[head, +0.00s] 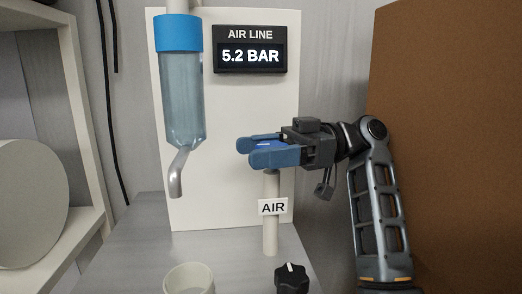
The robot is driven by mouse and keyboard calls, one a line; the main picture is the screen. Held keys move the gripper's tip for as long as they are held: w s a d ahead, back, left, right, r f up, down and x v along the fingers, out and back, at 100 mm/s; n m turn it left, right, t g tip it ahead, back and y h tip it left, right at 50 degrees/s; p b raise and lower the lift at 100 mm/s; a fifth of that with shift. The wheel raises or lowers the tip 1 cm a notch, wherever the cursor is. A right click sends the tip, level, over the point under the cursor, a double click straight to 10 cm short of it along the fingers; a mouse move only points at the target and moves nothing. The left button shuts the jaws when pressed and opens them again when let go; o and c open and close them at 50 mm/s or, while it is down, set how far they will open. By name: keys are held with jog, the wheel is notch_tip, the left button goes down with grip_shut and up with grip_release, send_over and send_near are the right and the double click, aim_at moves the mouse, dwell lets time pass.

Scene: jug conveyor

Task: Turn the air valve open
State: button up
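The air valve is a pale post (270,235) with an AIR label (273,207) on it. The AIR LINE display (250,53) on the white panel reads 5.2 BAR.
A clear cylinder with a blue collar (179,33) and metal spout (178,175) hangs at left. Below are a pale cup (188,279) and a black knob (291,279). A brown panel (455,140) stands right and a white shelf (75,130) left.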

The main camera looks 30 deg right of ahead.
jog(key=o, duration=0.3)
jog(key=shift+r, duration=0.1)
dwell(0.3)
